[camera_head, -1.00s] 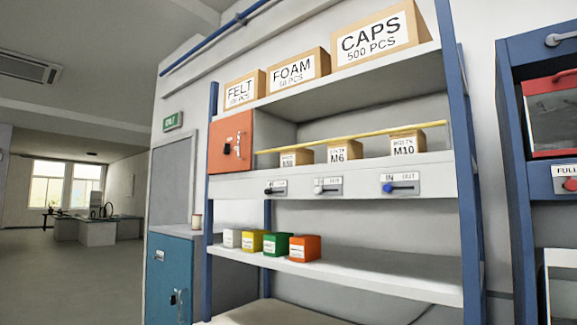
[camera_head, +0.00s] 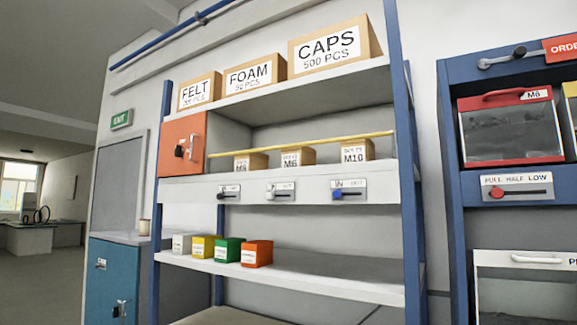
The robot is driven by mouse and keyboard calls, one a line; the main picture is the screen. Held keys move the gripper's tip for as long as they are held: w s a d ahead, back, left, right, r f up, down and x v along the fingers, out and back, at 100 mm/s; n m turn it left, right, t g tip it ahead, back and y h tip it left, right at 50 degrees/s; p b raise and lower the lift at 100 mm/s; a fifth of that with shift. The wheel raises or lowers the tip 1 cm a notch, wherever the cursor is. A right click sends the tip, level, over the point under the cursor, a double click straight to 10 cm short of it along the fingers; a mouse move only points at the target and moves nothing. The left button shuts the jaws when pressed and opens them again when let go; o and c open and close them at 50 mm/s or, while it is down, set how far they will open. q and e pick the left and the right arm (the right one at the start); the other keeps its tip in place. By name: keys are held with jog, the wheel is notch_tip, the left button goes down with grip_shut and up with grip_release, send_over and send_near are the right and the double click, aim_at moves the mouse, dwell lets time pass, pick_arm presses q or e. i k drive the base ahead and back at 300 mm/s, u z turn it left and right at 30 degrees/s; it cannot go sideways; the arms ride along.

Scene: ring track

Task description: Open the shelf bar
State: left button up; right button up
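The shelf bar (camera_head: 330,140) is a thin yellow rod across the front of the middle shelf. It runs from the orange box (camera_head: 182,143) at the left to the blue upright at the right. Small cartons, among them M6 (camera_head: 298,157) and M10 (camera_head: 357,150), stand behind it. Below, the shelf's white front (camera_head: 300,189) carries three slider plates: one with a black knob (camera_head: 221,196), one with a white knob (camera_head: 271,196) and one with a blue knob (camera_head: 337,196). The orange box has a dark latch on its front. Neither of my grippers shows.
FELT (camera_head: 199,92), FOAM (camera_head: 255,76) and CAPS (camera_head: 333,46) cartons stand on top. Small coloured boxes (camera_head: 229,251) sit on the lower shelf. A blue rack (camera_head: 450,150) with a red-framed bin (camera_head: 511,125) stands at right, a teal cabinet (camera_head: 113,282) at left. Open floor lies far left.

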aim_at(346, 138)
jog(key=k, duration=0.5)
jog(key=u, duration=0.3)
jog(key=i, duration=1.05)
jog(key=z, duration=2.45)
jog(key=i, duration=1.3)
jog(key=u, duration=0.2)
